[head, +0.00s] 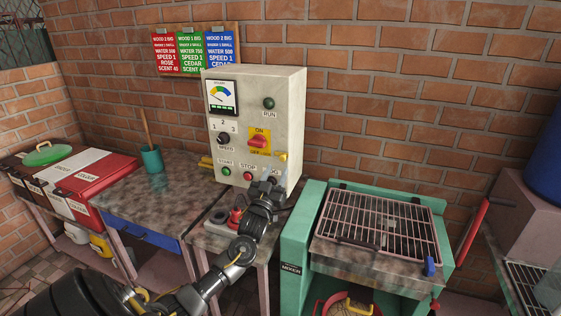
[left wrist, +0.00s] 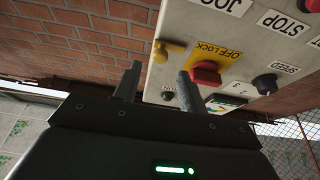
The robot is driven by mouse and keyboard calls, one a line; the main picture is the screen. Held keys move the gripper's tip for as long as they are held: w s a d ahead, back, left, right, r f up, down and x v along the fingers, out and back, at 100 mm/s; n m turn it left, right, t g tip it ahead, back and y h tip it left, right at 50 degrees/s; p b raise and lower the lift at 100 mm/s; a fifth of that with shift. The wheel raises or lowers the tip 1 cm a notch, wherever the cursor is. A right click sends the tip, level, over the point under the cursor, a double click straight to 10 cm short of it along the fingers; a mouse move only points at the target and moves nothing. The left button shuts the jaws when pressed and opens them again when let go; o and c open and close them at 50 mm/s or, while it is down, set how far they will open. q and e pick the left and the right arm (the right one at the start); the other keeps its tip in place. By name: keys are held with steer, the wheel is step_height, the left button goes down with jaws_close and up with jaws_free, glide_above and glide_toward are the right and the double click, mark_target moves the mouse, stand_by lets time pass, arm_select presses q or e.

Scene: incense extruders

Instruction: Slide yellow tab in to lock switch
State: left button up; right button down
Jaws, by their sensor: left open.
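The grey control box (head: 253,125) stands against the brick wall. On its front is a red switch knob (head: 258,142) on a yellow ON/OFF LOCK plate, and the knob also shows in the left wrist view (left wrist: 206,73). The yellow tab (head: 283,157) sticks out to the right of the plate, with a gap between them; it also shows in the left wrist view (left wrist: 172,48). My left gripper (head: 274,178) is just below the tab at the box's lower right. In the left wrist view its fingers (left wrist: 158,72) are open and empty, with the tab just beyond the tips.
Start (head: 227,171) and stop (head: 248,176) buttons are near my left gripper, and it partly hides the jog button. A green machine with a wire rack (head: 378,225) stands to the right. A table with a teal cup (head: 151,158) is to the left.

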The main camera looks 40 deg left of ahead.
mark_target(282, 159)
arm_select(q)
steer(key=shift+p+x, duration=0.45)
steer(key=shift+x, duration=1.9)
steer(key=shift+f, duration=0.1)
jaws_close()
